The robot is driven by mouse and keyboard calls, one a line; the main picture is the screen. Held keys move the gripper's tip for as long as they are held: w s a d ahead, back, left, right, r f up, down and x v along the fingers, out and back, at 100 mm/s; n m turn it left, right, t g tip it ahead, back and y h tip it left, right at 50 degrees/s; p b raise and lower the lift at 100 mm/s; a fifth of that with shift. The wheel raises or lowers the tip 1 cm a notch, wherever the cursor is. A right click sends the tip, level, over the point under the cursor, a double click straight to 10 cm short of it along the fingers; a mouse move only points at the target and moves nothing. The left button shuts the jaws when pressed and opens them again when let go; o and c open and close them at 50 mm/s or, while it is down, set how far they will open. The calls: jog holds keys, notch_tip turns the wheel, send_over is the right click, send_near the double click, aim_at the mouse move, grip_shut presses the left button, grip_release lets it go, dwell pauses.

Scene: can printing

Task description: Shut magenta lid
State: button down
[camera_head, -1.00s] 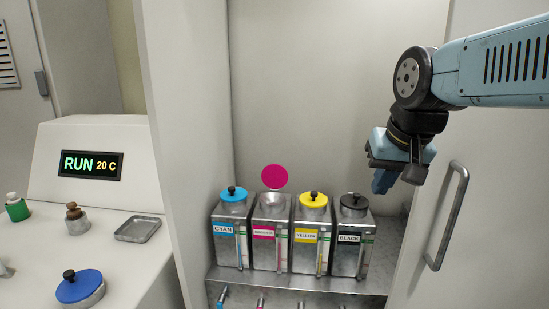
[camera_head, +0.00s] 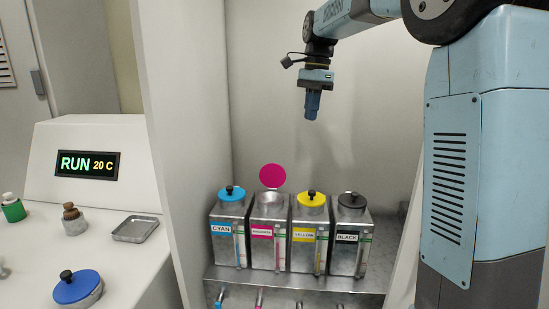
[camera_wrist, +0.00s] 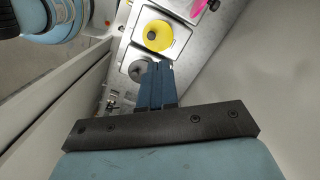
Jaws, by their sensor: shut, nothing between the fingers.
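The magenta lid (camera_head: 272,176) stands raised, swung up at the back of the magenta ink tank (camera_head: 267,245), whose round opening (camera_head: 270,199) is uncovered. In the wrist view the magenta lid (camera_wrist: 203,4) is cut by the top edge. My gripper (camera_head: 312,116) is shut and empty, pointing down. In the head view it is above and to the right of the lid, apart from it. In the wrist view the shut fingers (camera_wrist: 157,68) reach toward the black tank's lid.
Cyan (camera_head: 231,194), yellow (camera_head: 312,198) and black (camera_head: 351,200) lids sit on their tanks on a metal shelf (camera_head: 300,280). Cabinet side walls flank the tanks. At left a counter holds a blue-lidded pot (camera_head: 78,287), a tray (camera_head: 136,229) and small bottles.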

aim_at(273, 174)
jog(key=w+a+f+m+g, duration=0.2)
jog(key=w+a+f+m, duration=0.2)
jog(key=w, duration=0.4)
jog(key=w+a+f+m+g, duration=0.25)
jog(key=w+a+f, duration=0.2)
jog(key=w, duration=0.35)
jog(key=d+x, duration=0.1)
jog(key=x, duration=0.9)
jog(key=shift+a+f+m+t, duration=0.25)
jog(key=shift+a+m+t, duration=0.1)
jog(key=shift+m, duration=0.1)
jog(key=shift+w+a, duration=0.1)
jog(key=shift+w, duration=0.05)
